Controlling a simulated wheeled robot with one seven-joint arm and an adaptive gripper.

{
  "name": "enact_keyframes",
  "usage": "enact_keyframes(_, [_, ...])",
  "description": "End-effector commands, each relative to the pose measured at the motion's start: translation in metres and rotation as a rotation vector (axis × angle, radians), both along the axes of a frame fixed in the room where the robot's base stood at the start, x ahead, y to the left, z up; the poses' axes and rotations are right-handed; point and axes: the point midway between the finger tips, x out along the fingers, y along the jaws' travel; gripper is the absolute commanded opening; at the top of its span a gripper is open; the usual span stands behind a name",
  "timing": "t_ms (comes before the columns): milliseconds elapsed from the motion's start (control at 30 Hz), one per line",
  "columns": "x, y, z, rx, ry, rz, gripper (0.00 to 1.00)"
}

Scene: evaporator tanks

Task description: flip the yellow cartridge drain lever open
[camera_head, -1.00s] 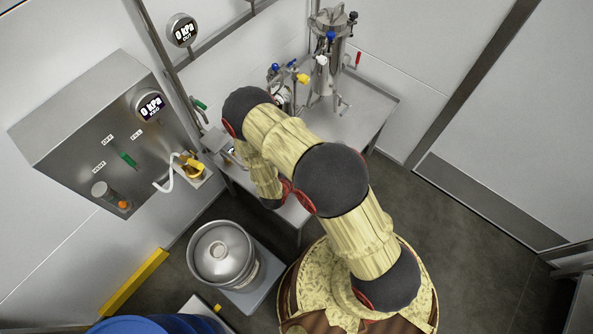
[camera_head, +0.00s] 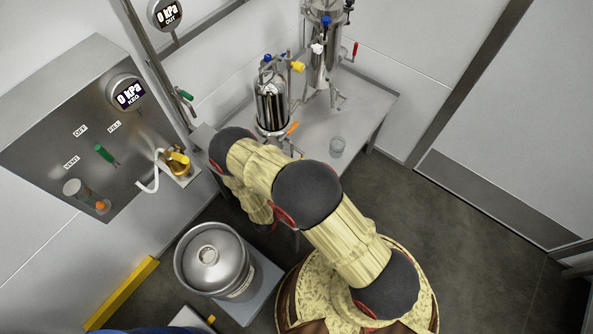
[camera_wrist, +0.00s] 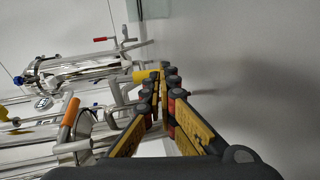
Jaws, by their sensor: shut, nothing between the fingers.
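The yellow lever (camera_wrist: 145,76) shows in the wrist view, just left of my fingertips and partly behind them. I cannot tell whether it touches them. My gripper (camera_wrist: 164,76) is shut and empty. In the head view my gripper and this lever are hidden behind my arm. The steel cartridge vessel (camera_head: 272,101) stands upright on the table, with an orange lever (camera_head: 293,128) low on its side. This orange lever also shows in the wrist view (camera_wrist: 70,112). A different yellow handle (camera_head: 298,67) sits high beside the vessel.
A taller steel vessel (camera_head: 323,55) with a red lever (camera_head: 354,49) stands behind on the steel table (camera_head: 365,105). A control panel (camera_head: 70,130) is at left, above a steel keg (camera_head: 214,258).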

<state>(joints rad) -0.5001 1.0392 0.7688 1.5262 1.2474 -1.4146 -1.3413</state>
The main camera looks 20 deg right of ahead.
Motion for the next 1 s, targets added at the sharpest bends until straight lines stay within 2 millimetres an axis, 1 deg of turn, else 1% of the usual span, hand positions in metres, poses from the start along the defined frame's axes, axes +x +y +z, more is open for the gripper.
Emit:
enact_keyframes(733, [0.002,-0.002,-0.001,0.002,0.000,0.001,0.00])
enact_keyframes(867, [0.003,-0.001,0.008,0.003,-0.002,0.000,0.00])
enact_keyframes(1000, [0.003,-0.001,0.027,0.003,-0.002,0.000,0.00])
